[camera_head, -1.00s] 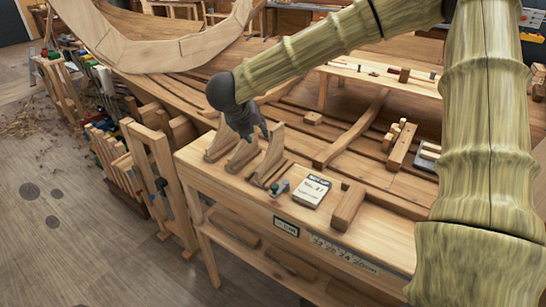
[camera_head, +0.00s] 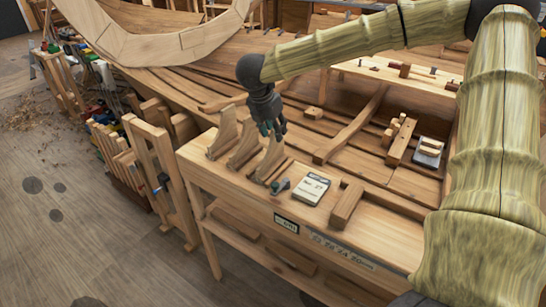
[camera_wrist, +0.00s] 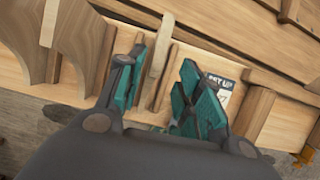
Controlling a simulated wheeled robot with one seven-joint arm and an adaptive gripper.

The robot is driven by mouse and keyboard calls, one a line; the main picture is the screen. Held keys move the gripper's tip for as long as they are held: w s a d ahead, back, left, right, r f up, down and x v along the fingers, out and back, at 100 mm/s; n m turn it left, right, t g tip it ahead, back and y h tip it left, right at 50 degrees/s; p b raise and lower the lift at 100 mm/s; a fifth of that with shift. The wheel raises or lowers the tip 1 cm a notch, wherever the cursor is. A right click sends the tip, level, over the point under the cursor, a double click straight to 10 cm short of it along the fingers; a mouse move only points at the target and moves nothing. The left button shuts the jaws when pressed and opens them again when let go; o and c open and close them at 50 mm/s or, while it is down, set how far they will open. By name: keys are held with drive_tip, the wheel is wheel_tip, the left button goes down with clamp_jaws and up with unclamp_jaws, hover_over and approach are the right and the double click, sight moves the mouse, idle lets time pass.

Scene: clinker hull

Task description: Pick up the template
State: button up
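Three curved wooden templates stand upright in a row on the bench: a left one (camera_head: 222,134), a middle one (camera_head: 245,147) and a right one (camera_head: 270,160). My gripper (camera_head: 271,131) is above the right template, fingers pointing down. In the wrist view my gripper (camera_wrist: 160,88) is open, with teal-padded fingers spread. The right template (camera_wrist: 157,62) shows edge-on in the gap between them, and I see no finger closed on it. The middle template (camera_wrist: 87,45) lies to the left of the fingers. Which template is meant cannot be told.
The bench (camera_head: 245,188) also bears a white card (camera_head: 312,190), a small teal-and-grey item (camera_head: 280,187) and a wooden block (camera_head: 346,204). The planked hull (camera_head: 185,82) rises behind. The floor at the left front is mostly clear.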

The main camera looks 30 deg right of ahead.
sight(274, 158)
drive_tip(key=shift+w+p+x, duration=0.15)
drive_tip(key=shift+p+x, duration=0.6)
drive_tip(key=shift+x, duration=0.55)
drive_tip(key=shift+w+p+x, duration=0.2)
drive_tip(key=shift+p+x, duration=0.55)
drive_tip(key=shift+x, duration=0.55)
drive_tip(key=shift+a, duration=0.1)
drive_tip(key=shift+c, duration=0.4)
clamp_jaws()
